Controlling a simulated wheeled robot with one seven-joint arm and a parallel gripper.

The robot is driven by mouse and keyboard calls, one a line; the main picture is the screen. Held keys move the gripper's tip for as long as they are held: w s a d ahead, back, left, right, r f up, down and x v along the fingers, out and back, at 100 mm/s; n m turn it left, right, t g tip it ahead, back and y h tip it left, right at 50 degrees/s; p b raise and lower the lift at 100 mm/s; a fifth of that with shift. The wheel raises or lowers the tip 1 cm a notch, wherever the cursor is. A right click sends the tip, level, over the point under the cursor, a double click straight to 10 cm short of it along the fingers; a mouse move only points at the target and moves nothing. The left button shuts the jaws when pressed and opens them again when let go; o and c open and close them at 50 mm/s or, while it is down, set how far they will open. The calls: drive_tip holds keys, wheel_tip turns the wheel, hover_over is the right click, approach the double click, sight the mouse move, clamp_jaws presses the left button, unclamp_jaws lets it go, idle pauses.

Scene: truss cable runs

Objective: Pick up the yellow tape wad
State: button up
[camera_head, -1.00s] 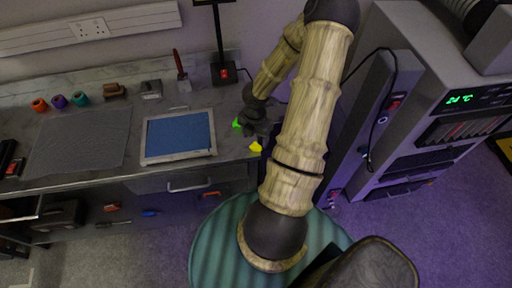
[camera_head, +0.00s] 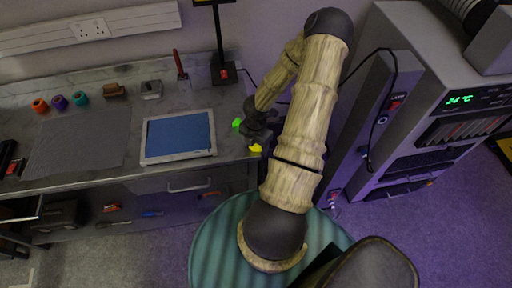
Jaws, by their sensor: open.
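A small yellow patch, which looks like the yellow tape wad (camera_head: 255,147), shows at the right end of the grey bench top, near its front edge. My dark gripper (camera_head: 250,134) is right above and beside it in the picture, open, pointing down toward the bench end. A small green piece (camera_head: 236,124) shows at the gripper's left side. The gripper's fingers are small and partly hidden by my arm, so I cannot tell whether they touch the yellow piece.
A blue-faced framed panel (camera_head: 178,137) lies left of the gripper. A grey mat (camera_head: 78,140), several coloured rolls and tools lie farther left. A black stand (camera_head: 222,70) rises behind. A grey equipment cabinet (camera_head: 400,130) with a hanging cable stands to the right.

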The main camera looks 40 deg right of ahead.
sight(255, 145)
drive_tip(key=shift+c, duration=0.2)
drive_tip(key=c, duration=1)
wheel_tip(255, 145, up, 18)
drive_tip(key=p, duration=0.3)
drive_tip(key=shift+w, duration=0.1)
